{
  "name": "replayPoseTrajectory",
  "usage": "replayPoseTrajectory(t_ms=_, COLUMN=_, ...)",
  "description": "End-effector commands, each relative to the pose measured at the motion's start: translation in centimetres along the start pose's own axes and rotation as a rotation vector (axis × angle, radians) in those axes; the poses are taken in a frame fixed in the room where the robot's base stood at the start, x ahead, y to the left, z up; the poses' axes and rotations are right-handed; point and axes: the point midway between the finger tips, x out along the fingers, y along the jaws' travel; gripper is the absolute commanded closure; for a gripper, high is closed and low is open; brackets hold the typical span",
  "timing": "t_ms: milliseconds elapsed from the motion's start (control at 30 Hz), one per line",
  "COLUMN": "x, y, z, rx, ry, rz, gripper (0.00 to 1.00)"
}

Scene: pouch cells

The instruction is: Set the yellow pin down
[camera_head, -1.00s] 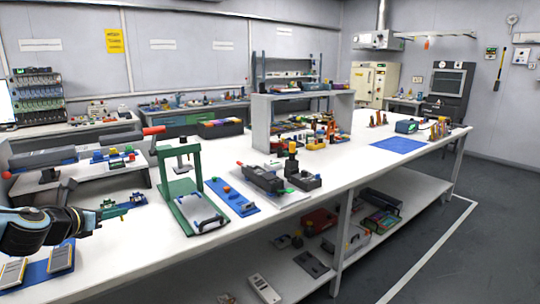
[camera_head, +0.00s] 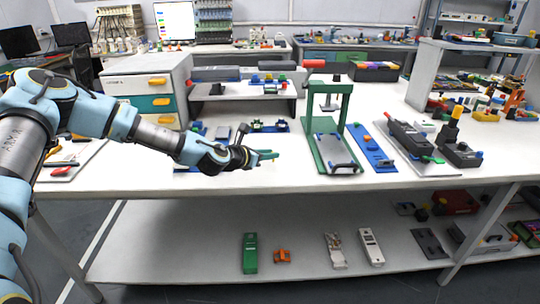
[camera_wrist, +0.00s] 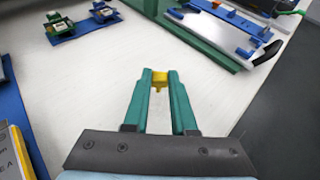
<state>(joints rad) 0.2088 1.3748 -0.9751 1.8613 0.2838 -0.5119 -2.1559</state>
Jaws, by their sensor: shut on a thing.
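The yellow pin (camera_wrist: 159,79) is a small yellow piece held between the tips of my gripper's green fingers in the wrist view. My gripper (camera_wrist: 160,84) is shut on it, over the white bench top. In the head view my gripper (camera_head: 268,155) reaches in from the left and points right, above the bench near its front; the pin is too small to make out there. The gap between the pin and the bench top cannot be judged exactly.
A green press frame with a metal plate (camera_head: 332,150) stands right of my gripper, with a blue strip (camera_head: 370,148) beside it. Blue fixtures (camera_wrist: 58,27) lie at the wrist view's upper left. A blue mat (camera_wrist: 20,125) lies at its left edge. White bench between is bare.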

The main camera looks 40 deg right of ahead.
Motion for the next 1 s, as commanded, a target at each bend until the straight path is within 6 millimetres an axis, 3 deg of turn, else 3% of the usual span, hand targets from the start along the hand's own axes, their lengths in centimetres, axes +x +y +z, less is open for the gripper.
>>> replayPoseTrajectory(t_ms=133, x=0.47, y=-0.09, z=-1.08, rx=0.000, ry=0.000, rz=-0.001, gripper=1.00)
replayPoseTrajectory(t_ms=333, x=0.51, y=-0.06, z=-1.18, rx=0.001, ry=0.000, rz=-0.001, gripper=1.00)
replayPoseTrajectory(t_ms=367, x=0.51, y=-0.06, z=-1.19, rx=0.001, ry=0.000, rz=-0.001, gripper=0.74)
replayPoseTrajectory(t_ms=633, x=0.49, y=-0.05, z=-1.16, rx=0.001, ry=0.000, rz=-0.001, gripper=0.45)
replayPoseTrajectory(t_ms=1000, x=-0.47, y=0.07, z=-1.22, rx=0.000, ry=-0.001, rz=0.000, gripper=0.45)
